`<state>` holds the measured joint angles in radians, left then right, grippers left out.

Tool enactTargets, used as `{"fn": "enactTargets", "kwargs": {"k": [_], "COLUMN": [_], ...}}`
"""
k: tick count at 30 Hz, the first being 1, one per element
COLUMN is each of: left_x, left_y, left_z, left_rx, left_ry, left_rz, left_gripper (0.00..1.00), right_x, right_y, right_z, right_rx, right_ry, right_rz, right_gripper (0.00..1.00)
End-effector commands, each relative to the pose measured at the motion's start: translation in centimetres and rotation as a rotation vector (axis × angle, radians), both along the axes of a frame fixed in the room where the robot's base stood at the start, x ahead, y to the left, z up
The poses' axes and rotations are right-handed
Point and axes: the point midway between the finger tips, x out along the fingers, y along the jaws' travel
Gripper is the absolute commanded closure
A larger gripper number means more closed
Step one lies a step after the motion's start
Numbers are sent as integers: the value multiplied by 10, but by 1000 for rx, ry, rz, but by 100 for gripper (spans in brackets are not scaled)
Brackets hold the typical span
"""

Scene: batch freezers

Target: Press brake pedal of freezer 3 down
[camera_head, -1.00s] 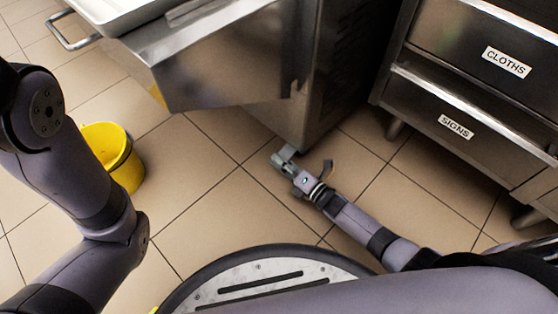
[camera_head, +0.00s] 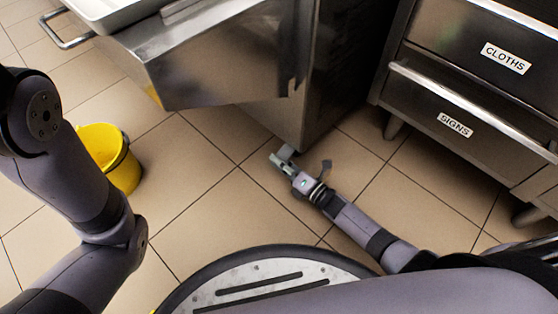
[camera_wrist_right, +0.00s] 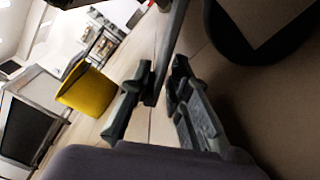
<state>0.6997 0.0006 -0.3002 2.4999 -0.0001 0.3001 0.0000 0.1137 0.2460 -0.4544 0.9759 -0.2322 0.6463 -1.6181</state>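A steel freezer body (camera_head: 337,75) stands at the top middle of the head view, but no freezer number is readable. My right gripper (camera_head: 284,158) is low near the floor, just in front of its bottom corner. In the right wrist view, the fingers of my right gripper (camera_wrist_right: 164,75) are apart. A thin grey bar (camera_wrist_right: 174,40) runs between them, close to the left finger; I cannot tell whether it touches. It may be the brake pedal, but I cannot tell for sure. No pedal is clear in the head view. My left gripper is out of view.
A yellow bucket (camera_head: 122,170) stands on the tiled floor at the left. A steel drawer unit (camera_head: 440,95) labelled CLOTHS and SIGNS stands right of the freezer. A steel box-like part (camera_head: 215,75) juts out above the floor. Open tiles lie between bucket and right gripper.

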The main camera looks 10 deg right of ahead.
Motion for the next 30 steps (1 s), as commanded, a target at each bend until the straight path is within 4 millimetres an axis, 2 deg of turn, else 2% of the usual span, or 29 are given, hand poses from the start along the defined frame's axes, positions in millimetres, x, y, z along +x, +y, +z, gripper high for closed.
{"fn": "enactTargets", "kwargs": {"k": [10,14,24,30], "left_x": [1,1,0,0], "left_y": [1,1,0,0], "left_z": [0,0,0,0], "left_rx": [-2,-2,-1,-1], "left_ry": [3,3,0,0], "left_rz": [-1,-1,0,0], "left_gripper": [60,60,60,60], "right_x": [0,-6,-64,-90], "right_y": [1,-4,-41,-59], "right_z": [1,1,0,1], "right_rx": [4,3,2,3], "right_ry": [-2,-1,1,0], "right_rz": [1,1,1,1], "right_gripper": [75,75,75,75]}}
